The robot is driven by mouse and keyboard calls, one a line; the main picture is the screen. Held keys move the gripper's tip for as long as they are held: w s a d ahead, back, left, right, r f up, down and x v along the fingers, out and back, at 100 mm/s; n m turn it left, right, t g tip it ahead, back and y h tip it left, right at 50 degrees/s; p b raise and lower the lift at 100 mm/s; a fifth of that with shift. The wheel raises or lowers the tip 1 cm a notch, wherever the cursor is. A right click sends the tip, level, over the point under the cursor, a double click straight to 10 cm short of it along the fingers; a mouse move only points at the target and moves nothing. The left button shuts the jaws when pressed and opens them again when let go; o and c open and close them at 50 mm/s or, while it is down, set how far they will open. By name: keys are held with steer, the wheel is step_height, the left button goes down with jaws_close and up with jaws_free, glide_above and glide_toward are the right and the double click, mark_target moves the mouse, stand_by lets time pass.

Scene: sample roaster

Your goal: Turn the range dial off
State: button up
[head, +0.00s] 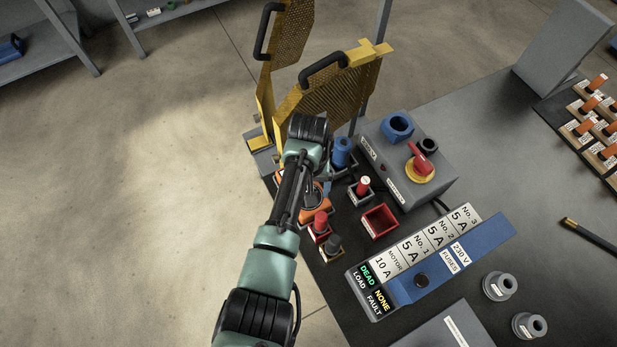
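No dial marked as a range dial can be made out. An orange, round-edged item (318,203) lies on the bench's left part, mostly hidden behind my arm; it may carry the dial, but I cannot tell. My gripper (322,178) is down by this item, below my wrist. Its fingers are too small and covered to show whether they are open or touching anything. A red rotary handle (421,160) on a yellow plate sits on a grey box (405,185), to the right of my gripper and apart from it.
Yellow perforated guards (330,97) with black handles stand behind my wrist. A blue cylinder (341,152), red and grey plugs (320,222) and an empty red tray (379,221) crowd nearby. A fuse panel (430,250) reads DEAD and NONE. Bare bench (500,130) lies right.

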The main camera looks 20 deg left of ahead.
step_height(320, 180, up, 13)
steer(key=p, duration=0.1)
steer(key=shift+p, duration=0.3)
stand_by(0.4)
